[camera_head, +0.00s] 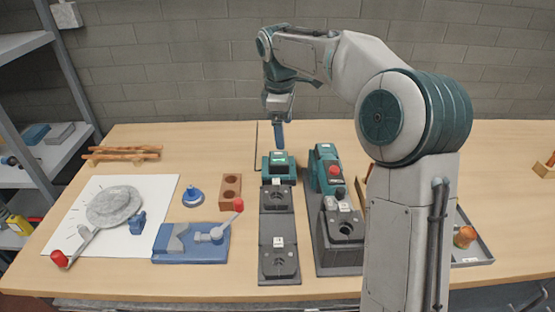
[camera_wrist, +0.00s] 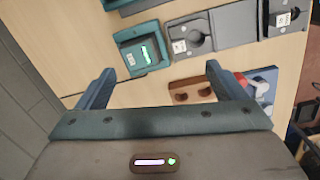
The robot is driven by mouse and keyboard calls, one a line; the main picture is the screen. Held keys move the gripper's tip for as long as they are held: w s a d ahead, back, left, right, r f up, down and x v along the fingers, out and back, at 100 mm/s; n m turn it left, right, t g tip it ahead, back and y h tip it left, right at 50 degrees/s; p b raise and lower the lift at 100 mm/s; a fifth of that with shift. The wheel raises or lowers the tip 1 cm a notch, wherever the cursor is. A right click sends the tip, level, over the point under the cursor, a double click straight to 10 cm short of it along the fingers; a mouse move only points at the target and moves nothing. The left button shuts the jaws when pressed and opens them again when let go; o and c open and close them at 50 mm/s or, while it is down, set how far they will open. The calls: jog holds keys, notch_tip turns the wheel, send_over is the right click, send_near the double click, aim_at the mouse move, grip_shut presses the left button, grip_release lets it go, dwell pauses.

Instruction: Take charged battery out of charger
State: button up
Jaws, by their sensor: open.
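A teal battery (camera_head: 279,160) with a green lit display sits at the back end of a row of dark grey charger bays (camera_head: 278,229). In the wrist view the battery (camera_wrist: 140,47) lies beyond the fingertips, left of the middle, with a white label beside it. The other two bays (camera_wrist: 191,35) look empty, with round recesses. My gripper (camera_head: 279,143) points down just above and behind the battery in the head view. In the wrist view my gripper (camera_wrist: 159,70) has its blue fingers spread wide, with nothing between them.
A teal tool with a red button (camera_head: 327,168) stands on a grey stand close right of the charger. Left are a brown block with holes (camera_head: 230,190), a blue lever fixture (camera_head: 190,243) and a blue knob (camera_head: 193,197). Bare table lies behind the charger.

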jog(key=w+f+n, duration=0.1)
jog(key=w+n, duration=0.1)
jog(key=w, duration=0.3)
send_over(279, 157)
jog(key=shift+g+y, duration=0.3)
jog(key=shift+y, duration=0.1)
jog(key=f, duration=0.7)
jog(key=shift+d+f, duration=0.25)
jog(key=shift+f, duration=0.15)
jog(key=shift+a+f, duration=0.15)
jog(key=shift+f, duration=1.35)
jog(key=shift+a+f, duration=0.15)
jog(key=shift+f, duration=1.35)
jog(key=shift+w+r, duration=0.1)
jog(key=c, duration=1.3)
